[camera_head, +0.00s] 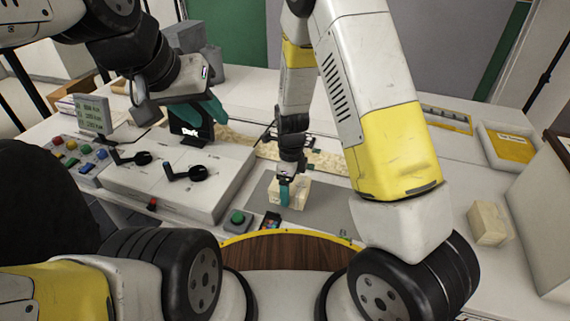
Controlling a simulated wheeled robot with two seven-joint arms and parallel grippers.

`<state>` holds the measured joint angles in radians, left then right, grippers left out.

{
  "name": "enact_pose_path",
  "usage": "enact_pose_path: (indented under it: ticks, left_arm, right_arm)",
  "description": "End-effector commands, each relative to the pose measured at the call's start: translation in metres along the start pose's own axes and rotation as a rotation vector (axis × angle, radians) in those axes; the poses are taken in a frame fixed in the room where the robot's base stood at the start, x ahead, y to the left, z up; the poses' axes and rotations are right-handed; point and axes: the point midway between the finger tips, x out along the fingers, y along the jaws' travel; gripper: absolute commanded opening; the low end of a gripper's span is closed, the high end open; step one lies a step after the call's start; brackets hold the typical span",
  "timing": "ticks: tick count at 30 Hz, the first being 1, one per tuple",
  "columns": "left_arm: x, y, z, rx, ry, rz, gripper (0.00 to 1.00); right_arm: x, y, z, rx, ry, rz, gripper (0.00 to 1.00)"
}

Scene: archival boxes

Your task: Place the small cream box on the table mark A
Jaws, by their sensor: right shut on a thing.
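A small cream box (300,197) is at the middle of the table, on or just above a grey mat (325,223). My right gripper (285,190) comes down from above and is shut on this box, with a teal finger against its near side. I cannot tell whether the box touches the mat. My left gripper (208,108) is above the grey control console, well away from the box; its teal fingers show, but their opening is unclear. I cannot make out table mark A.
Another cream box (490,223) sits on the table at the right, near a yellow-topped tray (510,146). A console with black levers (185,174) stands at left, beside a panel of coloured buttons (80,150). A green button (238,217) is near the mat.

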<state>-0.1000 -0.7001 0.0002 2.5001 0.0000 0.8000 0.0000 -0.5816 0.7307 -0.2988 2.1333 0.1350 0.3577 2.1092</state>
Motion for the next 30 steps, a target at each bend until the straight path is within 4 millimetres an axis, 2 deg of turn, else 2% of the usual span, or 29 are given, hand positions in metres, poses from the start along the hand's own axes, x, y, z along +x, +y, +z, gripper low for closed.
enact_pose_path:
  ticks: [1, 4, 13, 19, 30]
  left_arm:
    - [0.000, 0.000, 0.000, 0.000, 0.000, 0.000, 0.36]
    - [0.000, 0.000, 0.000, 0.000, 0.000, 0.000, 0.36]
    - [0.000, 0.000, 0.000, 0.000, 0.000, 0.000, 0.36]
    - [0.000, 0.000, 0.000, 0.000, 0.000, 0.000, 0.36]
    - [0.000, 0.000, 0.000, 0.000, 0.000, 0.000, 0.36]
  right_arm:
    - [0.001, -0.011, 0.007, -0.001, -0.002, -0.002, 0.25]
    - [0.003, -0.026, 0.017, 0.000, -0.002, -0.001, 0.25]
    - [0.006, -0.045, 0.029, 0.000, 0.000, 0.000, 0.25]
    - [0.037, -0.043, 0.028, 0.000, 0.001, 0.002, 0.25]
    - [0.043, -0.043, 0.028, -0.001, 0.000, 0.001, 0.25]
